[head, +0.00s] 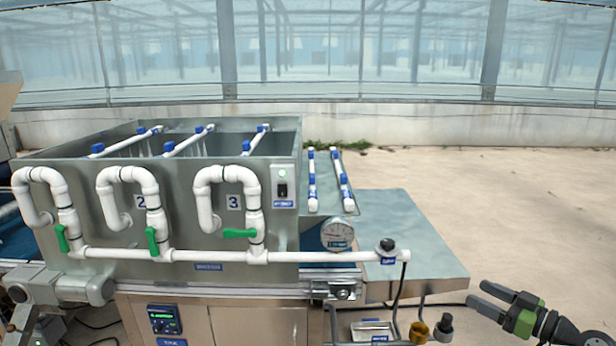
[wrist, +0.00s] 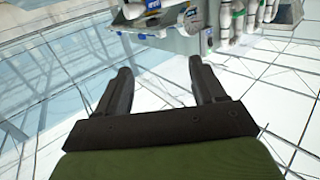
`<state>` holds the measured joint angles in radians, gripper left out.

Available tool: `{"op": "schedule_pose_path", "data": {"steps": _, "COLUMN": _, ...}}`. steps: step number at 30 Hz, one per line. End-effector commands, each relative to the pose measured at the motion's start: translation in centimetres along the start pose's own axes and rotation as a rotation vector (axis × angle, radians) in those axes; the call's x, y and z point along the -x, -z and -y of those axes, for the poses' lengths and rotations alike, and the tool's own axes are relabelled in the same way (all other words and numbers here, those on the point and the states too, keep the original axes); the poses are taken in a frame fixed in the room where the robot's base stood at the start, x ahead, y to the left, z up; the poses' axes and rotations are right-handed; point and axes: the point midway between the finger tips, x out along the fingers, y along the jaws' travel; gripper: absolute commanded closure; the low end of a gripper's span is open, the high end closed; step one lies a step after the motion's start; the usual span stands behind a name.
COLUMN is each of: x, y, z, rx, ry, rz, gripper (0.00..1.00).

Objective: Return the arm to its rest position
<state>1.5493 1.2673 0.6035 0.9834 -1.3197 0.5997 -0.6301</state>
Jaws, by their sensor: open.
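My gripper (head: 487,299) is at the lower right of the head view, with dark fingers and a green body. It is to the right of the tray seeder (head: 90,205), apart from it and holding nothing. In the wrist view my gripper (wrist: 160,82) shows two dark fingers spread apart with empty space between them. The seeder's side with white pipes (wrist: 240,15) shows at the top of the wrist view.
A grey side table (head: 400,225) sticks out from the seeder towards my gripper. A gauge (head: 337,235) and a black-knobbed valve (head: 386,245) sit on its front side. Green handles (head: 240,233) are on the pipes. A brass cup (head: 419,331) stands low. Floor at right is clear.

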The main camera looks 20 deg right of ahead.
Motion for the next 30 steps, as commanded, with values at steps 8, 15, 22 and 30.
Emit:
{"op": "schedule_pose_path", "data": {"steps": 8, "x": -6.0, "y": 2.2, "z": 3.4, "rx": -0.048, "ry": 0.097, "rz": 0.146, "gripper": 0.31}}
{"op": "schedule_pose_path", "data": {"steps": 15, "x": -13.1, "y": 4.8, "z": 10.2, "rx": -0.094, "ry": 0.192, "rz": 0.395, "gripper": 0.31}}
{"op": "schedule_pose_path", "data": {"steps": 22, "x": -17.7, "y": 8.4, "z": 23.2, "rx": -0.093, "ry": 0.181, "rz": 0.785, "gripper": 0.31}}
{"op": "schedule_pose_path", "data": {"steps": 30, "x": -10.9, "y": 12.6, "z": 37.7, "rx": -0.056, "ry": -0.088, "rz": 1.052, "gripper": 0.31}}
